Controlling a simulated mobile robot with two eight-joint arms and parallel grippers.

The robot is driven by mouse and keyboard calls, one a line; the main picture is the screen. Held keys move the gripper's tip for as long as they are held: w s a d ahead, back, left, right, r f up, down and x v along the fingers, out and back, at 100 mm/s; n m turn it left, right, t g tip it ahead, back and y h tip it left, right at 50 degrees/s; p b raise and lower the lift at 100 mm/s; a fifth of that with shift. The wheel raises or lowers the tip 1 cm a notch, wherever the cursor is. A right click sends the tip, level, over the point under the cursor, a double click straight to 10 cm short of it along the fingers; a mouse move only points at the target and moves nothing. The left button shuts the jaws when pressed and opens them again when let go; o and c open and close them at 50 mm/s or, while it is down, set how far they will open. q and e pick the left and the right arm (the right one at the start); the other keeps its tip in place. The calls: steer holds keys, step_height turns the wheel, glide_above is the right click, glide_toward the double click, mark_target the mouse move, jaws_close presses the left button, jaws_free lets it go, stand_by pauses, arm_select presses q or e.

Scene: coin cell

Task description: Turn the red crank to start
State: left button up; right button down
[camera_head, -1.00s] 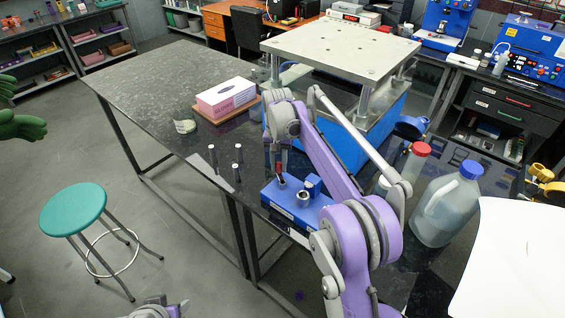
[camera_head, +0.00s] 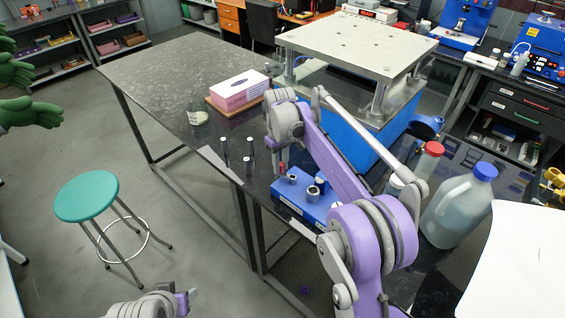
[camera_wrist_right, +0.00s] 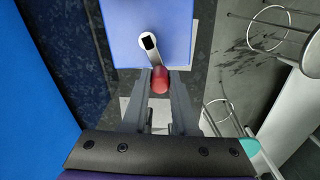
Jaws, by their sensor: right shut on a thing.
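The blue device (camera_head: 306,203) sits near the edge of the black table, with metal round fittings on top. Its crank has a grey lever (camera_wrist_right: 151,50) with a square-holed hub and a red handle (camera_wrist_right: 160,79). The red handle also shows in the head view (camera_head: 283,169). My right gripper (camera_wrist_right: 161,76) is shut on the red handle, one finger on each side of it. In the head view the right gripper (camera_head: 281,163) is partly hidden by its own wrist. My left gripper (camera_head: 184,298) shows at the bottom edge, away from the device; its finger gap is unclear.
Several dark posts (camera_head: 248,166) stand left of the device. A tissue box (camera_head: 238,92) and a glass jar (camera_head: 197,113) are farther back. A large blue press (camera_head: 360,135) stands behind my right arm. A blue-capped jug (camera_head: 458,208) is at the right.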

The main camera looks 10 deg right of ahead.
arm_select(q)
steer(key=shift+f, duration=0.1)
arm_select(e)
steer(key=shift+s+a+n, duration=0.2)
steer(key=shift+s+n, duration=0.15)
steer(key=shift+n, duration=0.65)
steer(key=c, duration=0.7)
jaws_free()
arm_select(q)
steer(key=shift+w+r+p, duration=0.35)
steer(key=shift+r+p, duration=0.15)
steer(key=shift+r, duration=0.3)
arm_select(e)
step_height(320, 180, up, 11)
steer(key=shift+f, duration=0.1)
steer(key=shift+s, duration=0.1)
